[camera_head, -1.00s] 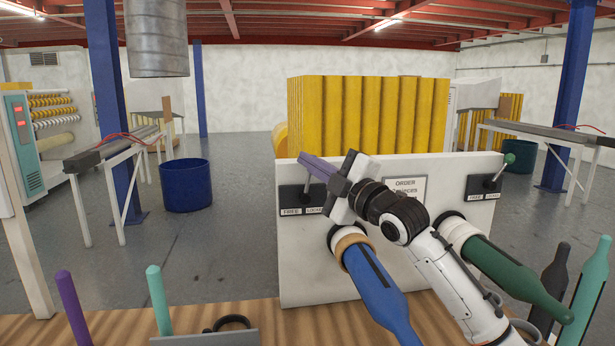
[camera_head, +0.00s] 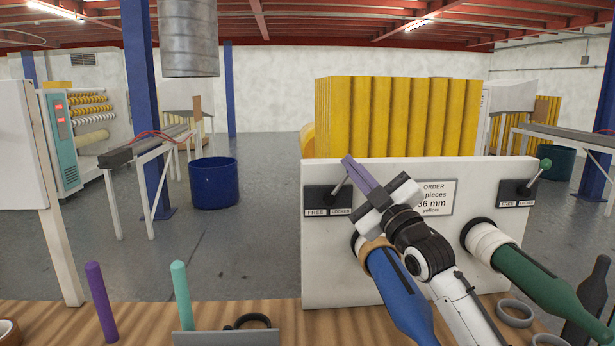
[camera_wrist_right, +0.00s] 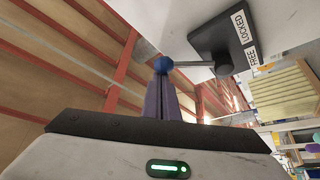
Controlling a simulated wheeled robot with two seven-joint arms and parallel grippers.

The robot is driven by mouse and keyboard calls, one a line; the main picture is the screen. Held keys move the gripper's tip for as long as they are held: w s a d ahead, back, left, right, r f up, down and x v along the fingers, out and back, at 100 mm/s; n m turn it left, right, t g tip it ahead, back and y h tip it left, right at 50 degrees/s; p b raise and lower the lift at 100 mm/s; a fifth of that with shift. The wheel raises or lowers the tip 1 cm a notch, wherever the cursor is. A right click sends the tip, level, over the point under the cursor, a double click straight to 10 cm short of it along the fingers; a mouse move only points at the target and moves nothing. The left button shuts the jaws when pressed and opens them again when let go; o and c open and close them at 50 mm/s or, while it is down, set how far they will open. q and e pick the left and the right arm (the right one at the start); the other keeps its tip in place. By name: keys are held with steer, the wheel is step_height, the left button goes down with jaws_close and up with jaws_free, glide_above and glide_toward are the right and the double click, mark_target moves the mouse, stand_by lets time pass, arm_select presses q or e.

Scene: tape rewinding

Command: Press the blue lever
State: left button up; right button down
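The blue lever stands on the black left plate (camera_head: 328,201) marked FREE and LOCKED. Its metal shaft (camera_head: 339,187) leans right and up; my right gripper hides its knob in the head view. In the right wrist view the blue knob (camera_wrist_right: 162,64) shows right at the fingertips, its shaft running to the black base. I cannot tell whether they touch. My right gripper (camera_head: 350,163) has its purple fingers together, with nothing seen between them; they also show in the wrist view (camera_wrist_right: 162,84). My left gripper is not in view.
A green-knobbed lever (camera_head: 545,163) stands at the panel's right. The white panel (camera_head: 330,275) carries a blue bottle-shaped spindle (camera_head: 400,295) and a green one (camera_head: 545,280). Purple (camera_head: 101,300) and teal (camera_head: 181,295) rods stand at the table's left. A black ring (camera_head: 252,321) lies nearby.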

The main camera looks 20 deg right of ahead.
stand_by(0.3)
step_height(320, 180, up, 4)
steer(key=a+f+p, duration=0.1)
steer(key=a+p, duration=0.2)
steer(key=p, duration=0.1)
steer(key=b+v, duration=0.3)
steer(key=v, duration=0.7)
steer(key=shift+d, duration=0.2)
